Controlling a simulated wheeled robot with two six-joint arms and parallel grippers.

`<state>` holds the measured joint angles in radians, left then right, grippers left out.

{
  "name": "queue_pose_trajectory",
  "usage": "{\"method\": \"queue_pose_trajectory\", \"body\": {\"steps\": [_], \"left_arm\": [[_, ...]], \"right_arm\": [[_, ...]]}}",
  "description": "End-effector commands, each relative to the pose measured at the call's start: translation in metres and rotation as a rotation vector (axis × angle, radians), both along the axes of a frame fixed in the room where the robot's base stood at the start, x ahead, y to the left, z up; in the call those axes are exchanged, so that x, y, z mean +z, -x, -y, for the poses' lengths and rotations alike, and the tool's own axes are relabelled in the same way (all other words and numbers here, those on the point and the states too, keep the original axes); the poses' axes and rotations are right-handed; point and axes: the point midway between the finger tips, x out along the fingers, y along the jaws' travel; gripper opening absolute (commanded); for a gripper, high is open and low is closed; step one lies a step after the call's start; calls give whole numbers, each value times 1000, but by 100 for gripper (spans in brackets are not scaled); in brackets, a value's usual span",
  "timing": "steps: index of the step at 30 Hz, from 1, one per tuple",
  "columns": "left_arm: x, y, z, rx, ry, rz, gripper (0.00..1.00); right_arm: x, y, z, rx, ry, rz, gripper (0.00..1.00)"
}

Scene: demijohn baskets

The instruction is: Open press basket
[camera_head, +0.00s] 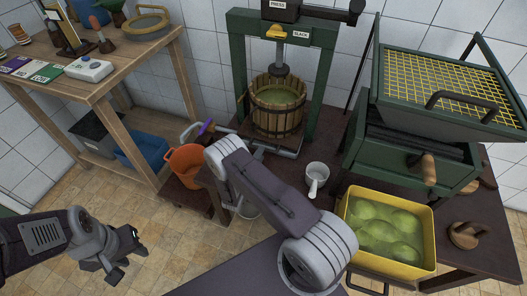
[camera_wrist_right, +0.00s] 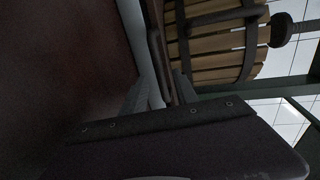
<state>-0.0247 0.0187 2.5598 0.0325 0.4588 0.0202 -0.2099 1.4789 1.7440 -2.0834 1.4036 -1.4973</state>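The press basket (camera_head: 277,115) is a round basket of wooden slats with dark hoops and green contents. It stands upright under the press screw in the green press frame (camera_head: 240,70), and its hoops look closed. In the right wrist view the basket (camera_wrist_right: 215,50) fills the upper right. My right gripper (camera_wrist_right: 160,92) has its fingers apart, low beside the basket. A grey rim or bar lies between or behind them; I cannot tell if they touch it. In the head view my right forearm hides this gripper. My left gripper (camera_head: 130,256) is open and empty over the floor at lower left.
An orange bucket (camera_head: 185,165) stands left of the press. A white cup (camera_head: 317,177) and a yellow crate of green bags (camera_head: 432,240) are on the dark table to the right, near a green machine with a mesh top (camera_head: 440,85). A wooden shelf (camera_head: 125,75) is at left.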

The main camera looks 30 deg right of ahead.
Motion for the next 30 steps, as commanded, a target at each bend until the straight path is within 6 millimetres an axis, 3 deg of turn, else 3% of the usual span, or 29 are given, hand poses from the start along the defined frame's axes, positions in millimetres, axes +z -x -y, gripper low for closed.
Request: {"method": "queue_pose_trajectory", "body": {"steps": [6, 16, 17, 20, 21, 30], "left_arm": [[-9, 0, 0, 0, 0, 0, 36], [-9, 0, 0, 0, 0, 0, 36], [-9, 0, 0, 0, 0, 0, 36], [-9, 0, 0, 0, 0, 0, 36], [-9, 0, 0, 0, 0, 0, 36], [-9, 0, 0, 0, 0, 0, 36]], "right_arm": [[-9, -23, 28, -4, -2, 3, 35], [-9, -28, 34, -2, -1, 0, 35], [-9, -28, 34, -2, -1, 0, 32], [-9, -28, 34, -2, -1, 0, 5], [-9, -28, 34, -2, -1, 0, 0], [-9, -28, 34, -2, -2, 1, 0]]}}
